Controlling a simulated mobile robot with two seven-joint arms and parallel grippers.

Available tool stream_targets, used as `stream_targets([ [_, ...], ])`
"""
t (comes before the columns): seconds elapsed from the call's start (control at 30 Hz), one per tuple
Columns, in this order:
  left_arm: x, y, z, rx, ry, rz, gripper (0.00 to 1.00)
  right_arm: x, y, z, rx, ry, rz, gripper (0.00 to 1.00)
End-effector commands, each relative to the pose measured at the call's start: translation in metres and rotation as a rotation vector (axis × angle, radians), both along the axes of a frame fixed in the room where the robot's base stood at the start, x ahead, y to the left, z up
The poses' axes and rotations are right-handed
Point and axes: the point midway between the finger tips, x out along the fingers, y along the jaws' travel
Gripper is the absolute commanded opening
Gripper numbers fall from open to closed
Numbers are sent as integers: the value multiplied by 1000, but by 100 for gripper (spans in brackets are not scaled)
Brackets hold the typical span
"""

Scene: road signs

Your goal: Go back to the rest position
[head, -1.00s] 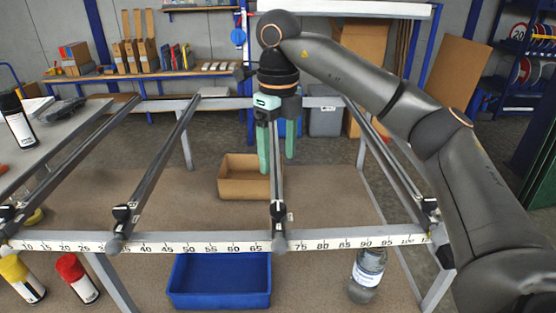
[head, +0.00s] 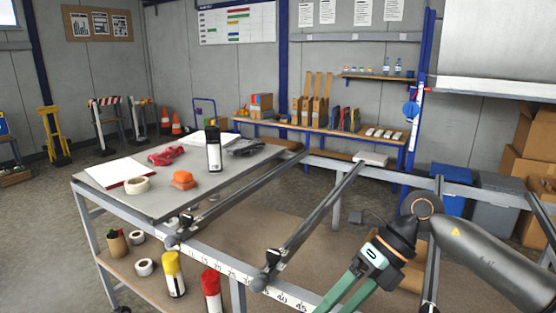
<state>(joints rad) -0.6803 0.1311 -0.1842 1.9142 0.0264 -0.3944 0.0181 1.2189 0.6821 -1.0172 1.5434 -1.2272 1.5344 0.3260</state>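My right gripper (head: 340,302) is at the lower right of the head view, on an arm that comes in from the right. Its two green fingers point down and to the left, over the slatted metal frame (head: 313,217). They stand apart with nothing seen between them, and their tips run to the bottom edge of the picture. My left gripper is not in view.
A grey worktop (head: 160,199) holds a black-and-white can (head: 213,150), red gloves (head: 167,155), an orange item (head: 183,180) and a tape roll (head: 137,185). Yellow (head: 174,278) and red (head: 211,290) cans stand below. Open floor lies to the left.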

Motion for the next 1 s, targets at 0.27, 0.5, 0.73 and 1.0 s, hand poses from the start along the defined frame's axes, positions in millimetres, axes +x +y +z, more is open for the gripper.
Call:
stream_targets([
  [0.27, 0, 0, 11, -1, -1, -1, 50, -37, 107, 12, 646, 269, -134, 77],
  [0.5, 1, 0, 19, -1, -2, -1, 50, -19, 120, 27, 1094, 547, -508, 77],
  [0.73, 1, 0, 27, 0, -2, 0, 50, 13, 76, -21, 1348, 835, -1050, 77],
  [1.0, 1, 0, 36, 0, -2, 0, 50, -17, -4, -162, 1337, 1171, -1832, 77],
])
